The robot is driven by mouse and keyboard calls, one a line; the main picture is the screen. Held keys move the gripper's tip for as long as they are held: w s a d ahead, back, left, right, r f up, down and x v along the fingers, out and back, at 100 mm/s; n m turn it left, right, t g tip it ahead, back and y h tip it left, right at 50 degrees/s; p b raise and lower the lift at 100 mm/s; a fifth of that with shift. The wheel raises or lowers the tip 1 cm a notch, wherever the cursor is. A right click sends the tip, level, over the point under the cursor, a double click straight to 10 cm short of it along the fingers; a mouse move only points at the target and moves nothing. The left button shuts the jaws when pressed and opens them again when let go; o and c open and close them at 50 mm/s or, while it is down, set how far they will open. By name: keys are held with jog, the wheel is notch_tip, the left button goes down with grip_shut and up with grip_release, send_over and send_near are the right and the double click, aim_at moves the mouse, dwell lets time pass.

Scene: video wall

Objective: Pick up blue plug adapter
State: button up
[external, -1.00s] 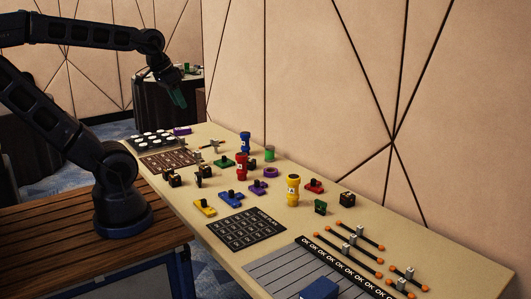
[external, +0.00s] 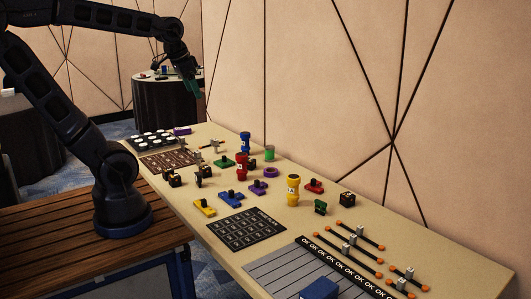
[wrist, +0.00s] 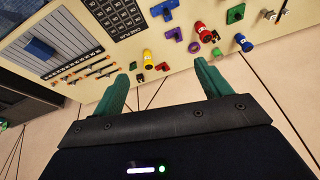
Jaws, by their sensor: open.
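The blue plug adapter (external: 232,199) lies on the beige table in the external view, between a yellow piece (external: 205,208) and a purple piece (external: 257,187). In the wrist view a blue piece (wrist: 165,8) near the top edge looks like the same adapter. My gripper (external: 192,90) is raised well above the far part of the table and apart from the adapter. In the wrist view its two green fingers (wrist: 161,72) are spread, with nothing held between them.
A red cylinder (external: 242,167), a blue cylinder (external: 245,142) and a yellow cylinder (external: 293,190) stand near the adapter. A green piece (external: 223,162) lies behind it. A black grid mat (external: 246,231) lies in front. The panelled wall (external: 360,110) borders the table's far side.

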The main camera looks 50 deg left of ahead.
jog(key=w+a+m+g, duration=0.1)
jog(key=w+a+m, duration=0.35)
jog(key=w, duration=0.85)
jog(key=w+a+m+g, duration=0.1)
jog(key=w+a+m, duration=0.1)
jog(key=w+a, duration=0.8)
jog(key=m+g, duration=0.2)
jog(key=m, duration=0.8)
send_over(245, 140)
jog(key=w+a, duration=0.1)
notch_tip(245, 140, down, 32)
jog(key=shift+a+r, duration=0.15)
jog(key=shift+r, duration=0.05)
jog(key=shift+a+f, duration=0.2)
jog(key=shift+f, duration=0.3)
notch_tip(245, 140, down, 10)
jog(key=shift+w+f, duration=0.15)
jog(key=c, duration=1.1)
jog(key=shift+c, duration=0.2)
